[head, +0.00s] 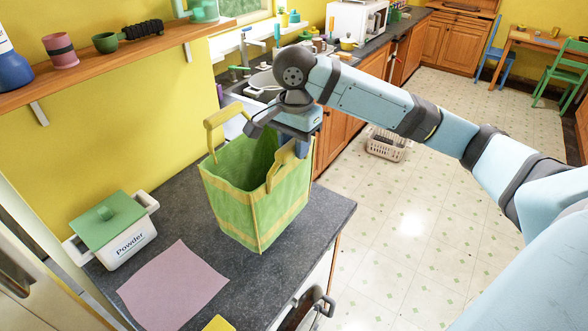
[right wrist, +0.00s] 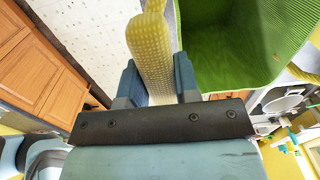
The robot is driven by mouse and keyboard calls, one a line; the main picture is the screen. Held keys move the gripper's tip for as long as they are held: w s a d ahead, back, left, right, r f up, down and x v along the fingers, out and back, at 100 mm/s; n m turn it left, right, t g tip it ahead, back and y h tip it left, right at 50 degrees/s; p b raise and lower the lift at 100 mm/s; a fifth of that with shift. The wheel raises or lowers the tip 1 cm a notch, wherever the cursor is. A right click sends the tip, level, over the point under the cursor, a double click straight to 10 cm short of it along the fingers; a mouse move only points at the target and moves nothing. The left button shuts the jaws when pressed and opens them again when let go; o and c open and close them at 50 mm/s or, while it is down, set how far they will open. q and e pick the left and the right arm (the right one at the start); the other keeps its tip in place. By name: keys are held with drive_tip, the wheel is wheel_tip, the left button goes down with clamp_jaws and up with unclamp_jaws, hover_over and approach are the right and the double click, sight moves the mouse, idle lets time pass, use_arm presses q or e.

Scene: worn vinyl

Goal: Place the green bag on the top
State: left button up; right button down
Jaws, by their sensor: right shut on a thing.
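The green bag (head: 247,205) is an open-topped tote with yellow trim and two yellow handles. It is upright at the grey countertop (head: 318,222), and its base appears to rest on it. My right gripper (head: 292,152) comes from above and is shut on the bag's right-hand yellow handle. In the right wrist view the handle (right wrist: 150,35) runs between the two blue fingers (right wrist: 157,78), with the bag's green inside (right wrist: 235,50) beside it. The other handle (head: 222,116) stands free. My left gripper is not in view.
A white powder box (head: 128,250) with a green lid and a pink cloth (head: 172,287) lie left of the bag. A wooden shelf (head: 110,58) with cups hangs above. A sink (head: 262,82) is behind. A laundry basket (head: 388,145) stands on the open floor.

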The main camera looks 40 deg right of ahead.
wheel_tip(320, 180, down, 3)
drive_tip(key=shift+r, duration=0.2)
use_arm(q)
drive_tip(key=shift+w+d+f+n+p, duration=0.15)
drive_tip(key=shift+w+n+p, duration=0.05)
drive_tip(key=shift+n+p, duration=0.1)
use_arm(e)
wheel_tip(320, 180, down, 4)
drive_tip(key=shift+f, duration=0.1)
drive_tip(key=c, duration=0.8)
unclamp_jaws()
drive_tip(key=shift+f, duration=0.1)
drive_tip(key=shift+c, duration=0.2)
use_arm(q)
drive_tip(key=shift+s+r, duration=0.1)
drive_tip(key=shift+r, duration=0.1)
